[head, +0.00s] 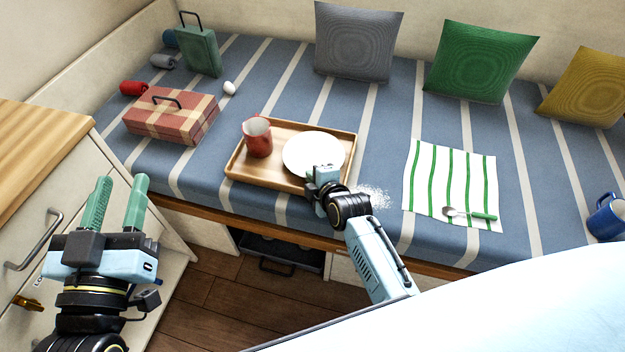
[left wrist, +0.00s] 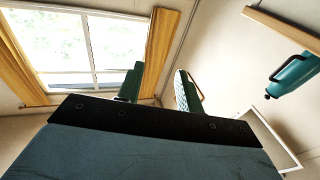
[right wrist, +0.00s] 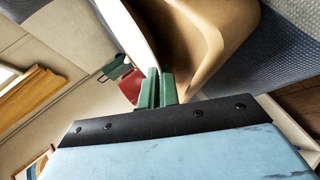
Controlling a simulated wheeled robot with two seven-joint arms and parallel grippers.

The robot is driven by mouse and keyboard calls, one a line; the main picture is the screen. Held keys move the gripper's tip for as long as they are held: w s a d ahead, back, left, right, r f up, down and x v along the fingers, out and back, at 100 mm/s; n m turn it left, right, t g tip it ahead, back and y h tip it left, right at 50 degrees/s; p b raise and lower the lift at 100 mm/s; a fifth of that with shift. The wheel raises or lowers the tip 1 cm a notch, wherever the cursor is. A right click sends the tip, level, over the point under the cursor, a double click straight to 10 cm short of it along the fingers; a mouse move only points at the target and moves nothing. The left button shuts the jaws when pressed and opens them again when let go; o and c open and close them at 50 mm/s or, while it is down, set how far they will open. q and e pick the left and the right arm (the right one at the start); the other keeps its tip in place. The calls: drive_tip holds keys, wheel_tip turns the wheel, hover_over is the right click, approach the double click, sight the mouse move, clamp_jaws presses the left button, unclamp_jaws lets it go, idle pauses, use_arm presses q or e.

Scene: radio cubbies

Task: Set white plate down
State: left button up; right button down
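The white plate (head: 313,152) lies over the right part of the wooden tray (head: 262,185) on the striped bench; it looks roughly flat. My right gripper (head: 322,172) is at the plate's near edge. In the right wrist view its green fingers (right wrist: 159,78) are close together at the plate's pale rim (right wrist: 128,28), with the tray's wooden wall beside them. The fingers look shut on the rim; the exact contact is hidden. My left gripper (head: 122,182) is open and empty, in the air left of the bench.
A red mug (head: 257,140) stands on the tray, left of the plate. White grains (head: 376,196) lie right of the tray. A striped cloth (head: 437,180) with a green-handled utensil (head: 470,214) lies farther right. A checked case (head: 180,118) is left. A wooden-topped cabinet (head: 35,140) stands near my left arm.

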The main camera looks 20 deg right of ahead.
use_arm(q)
drive_tip(key=shift+r, duration=0.25)
use_arm(e)
drive_tip(key=c, duration=1.9)
unclamp_jaws()
drive_tip(key=shift+f, duration=0.15)
drive_tip(key=shift+c, duration=0.2)
use_arm(q)
drive_tip(key=shift+r, duration=0.15)
